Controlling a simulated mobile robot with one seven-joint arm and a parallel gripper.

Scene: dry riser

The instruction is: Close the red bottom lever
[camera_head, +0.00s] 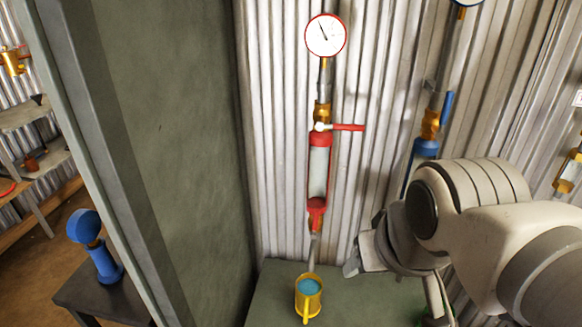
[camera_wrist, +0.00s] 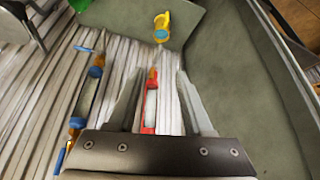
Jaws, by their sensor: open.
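The red riser (camera_head: 318,178) is a clear tube with red end caps, upright against the corrugated wall. Its red lower end (camera_head: 316,208) narrows down to a grey spout; I cannot clearly make out the bottom lever as a separate part there. A red top lever (camera_head: 347,127) sticks out sideways to the right above the tube. My gripper (camera_head: 362,262) is low and to the right of the riser. In the wrist view, my gripper (camera_wrist: 160,82) is open, with the red riser (camera_wrist: 150,105) showing between its spread fingers, apparently beyond them. Nothing is held.
A yellow mug (camera_head: 308,298) with blue-green contents stands below the spout on a green surface (camera_head: 268,292). A round gauge (camera_head: 325,36) tops the red riser. A blue riser (camera_head: 426,148) is to the right, partly behind my arm. A green-grey wall (camera_head: 175,110) bounds the left.

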